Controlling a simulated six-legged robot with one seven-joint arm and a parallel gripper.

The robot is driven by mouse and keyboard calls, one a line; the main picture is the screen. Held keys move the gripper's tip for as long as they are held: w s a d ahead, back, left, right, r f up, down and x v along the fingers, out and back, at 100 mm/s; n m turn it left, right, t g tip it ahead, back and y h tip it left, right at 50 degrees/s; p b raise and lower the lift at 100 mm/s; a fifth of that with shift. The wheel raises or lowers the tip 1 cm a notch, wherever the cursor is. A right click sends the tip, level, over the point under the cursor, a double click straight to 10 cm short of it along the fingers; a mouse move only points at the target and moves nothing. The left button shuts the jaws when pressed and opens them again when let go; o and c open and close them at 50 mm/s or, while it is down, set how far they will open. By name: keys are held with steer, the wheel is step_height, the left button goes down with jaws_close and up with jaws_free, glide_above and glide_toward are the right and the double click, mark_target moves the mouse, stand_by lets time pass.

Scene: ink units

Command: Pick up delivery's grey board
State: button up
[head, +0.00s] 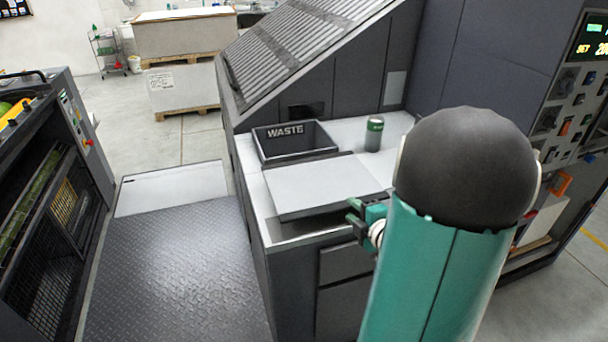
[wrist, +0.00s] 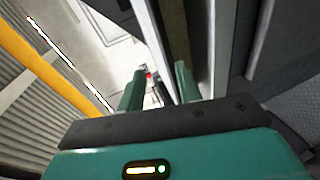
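A flat light-grey board (head: 322,183) lies on the dark unit's white counter in the head view, in front of the waste bin. I cannot tell for certain that it is delivery's grey board. My gripper (head: 354,212) shows beside the board's right front edge, partly hidden behind my teal arm. In the wrist view my gripper's two teal fingers (wrist: 159,88) stand apart with a gap between them. A pale upright edge runs near the right finger; I cannot tell what it belongs to. I see nothing held.
A black bin marked WASTE (head: 297,140) stands behind the board. A grey can with a green band (head: 374,136) stands to its right. A dark treaded platform (head: 175,265) lies left of the counter. A control panel (head: 580,110) is at the right.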

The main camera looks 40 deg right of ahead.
mark_target(344, 209)
steer(key=s+d+f+n+t+y, duration=0.1)
steer(key=s+f+n+t+y, duration=0.2)
steer(key=s, duration=0.4)
steer(key=w, duration=1.3)
steer(key=shift+w+a+r, duration=0.1)
steer(key=shift+w+a, duration=0.1)
jaws_close()
